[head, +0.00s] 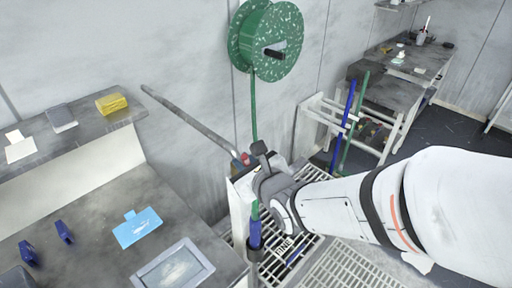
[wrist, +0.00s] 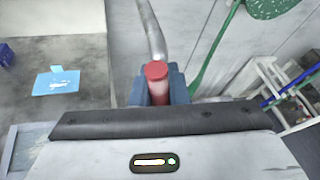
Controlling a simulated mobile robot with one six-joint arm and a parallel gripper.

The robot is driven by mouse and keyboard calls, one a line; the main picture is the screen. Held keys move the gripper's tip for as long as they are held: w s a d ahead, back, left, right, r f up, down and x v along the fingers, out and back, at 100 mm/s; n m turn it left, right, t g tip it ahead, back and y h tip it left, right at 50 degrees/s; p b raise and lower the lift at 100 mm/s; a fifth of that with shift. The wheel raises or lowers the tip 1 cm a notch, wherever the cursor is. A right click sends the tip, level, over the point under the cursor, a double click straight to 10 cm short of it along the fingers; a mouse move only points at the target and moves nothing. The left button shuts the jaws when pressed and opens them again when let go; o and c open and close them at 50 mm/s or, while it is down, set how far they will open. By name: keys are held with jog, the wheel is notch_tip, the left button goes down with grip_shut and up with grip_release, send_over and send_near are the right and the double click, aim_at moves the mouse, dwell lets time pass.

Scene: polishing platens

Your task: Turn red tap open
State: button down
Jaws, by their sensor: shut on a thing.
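The red tap (wrist: 156,78) shows in the wrist view as a small upright red cylinder, with a grey pipe (wrist: 149,28) rising behind it. My gripper (wrist: 155,90) is shut on it, with a blue-grey finger on each side. In the head view my gripper (head: 250,160) is at a pale post (head: 238,208), and only a bit of the red tap (head: 245,157) shows beside it. The grey pipe (head: 190,122) slopes up and left from there. The tap's lower part is hidden by my wrist.
A green hose reel (head: 265,42) hangs on the wall, its hose running down behind the tap. A grey bench (head: 100,210) at left holds a light blue cloth (head: 137,229) and dark blue pieces. Floor grating (head: 350,268) lies below. A white rack (head: 318,115) stands behind.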

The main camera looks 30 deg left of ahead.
jog(key=shift+d+f, duration=0.2)
jog(key=shift+f, duration=0.45)
jog(key=c, duration=1.8)
grip_release()
jog(key=shift+o, duration=0.8)
jog(key=shift+w, duration=0.1)
jog(key=shift+o, duration=1.2)
jog(key=shift+a+r, duration=0.1)
jog(key=shift+r, duration=0.2)
jog(key=b+v, duration=0.2)
jog(key=v, duration=0.6)
jog(key=shift+a, duration=0.1)
